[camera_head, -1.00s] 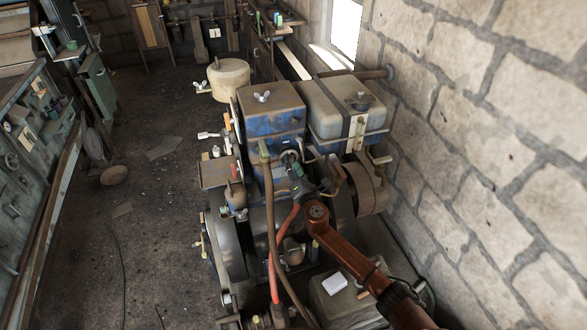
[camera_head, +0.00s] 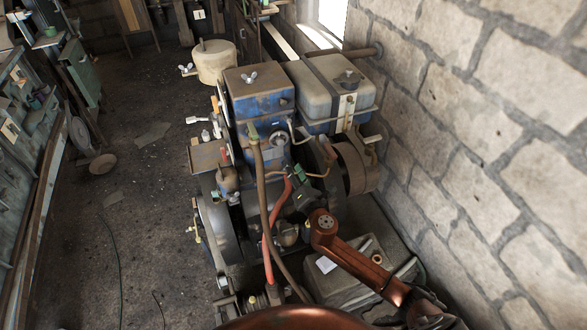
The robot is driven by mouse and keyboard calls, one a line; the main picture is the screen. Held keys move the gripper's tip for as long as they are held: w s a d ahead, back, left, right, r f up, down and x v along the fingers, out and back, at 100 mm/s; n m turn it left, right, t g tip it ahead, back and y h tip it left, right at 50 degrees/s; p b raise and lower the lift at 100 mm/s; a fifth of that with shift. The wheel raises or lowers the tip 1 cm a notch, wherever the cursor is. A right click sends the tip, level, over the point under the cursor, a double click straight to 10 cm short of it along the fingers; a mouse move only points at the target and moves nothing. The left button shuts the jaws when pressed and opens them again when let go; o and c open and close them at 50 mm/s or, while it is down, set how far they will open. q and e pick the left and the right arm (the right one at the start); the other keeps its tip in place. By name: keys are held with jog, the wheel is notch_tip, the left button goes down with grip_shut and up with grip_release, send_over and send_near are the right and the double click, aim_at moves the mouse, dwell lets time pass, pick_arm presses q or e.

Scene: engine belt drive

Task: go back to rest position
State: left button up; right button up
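My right arm comes in from the lower right, and its dark gripper (camera_head: 303,202) is over the middle of the engine, close to a red hose. Its fingers are small and partly hidden, so I cannot tell whether they are open or holding anything. The engine has a blue block (camera_head: 258,105) with a rusty top and a grey tank (camera_head: 325,88) beside it. A flywheel (camera_head: 357,168) is on its right side and another dark wheel (camera_head: 220,238) on its left. My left gripper is not in view.
A red hose (camera_head: 268,235) and a brown hose (camera_head: 262,195) run down the engine's front. The stone wall (camera_head: 480,150) is close on the right. Open floor (camera_head: 140,220) lies on the left.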

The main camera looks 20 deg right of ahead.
dwell(0.3)
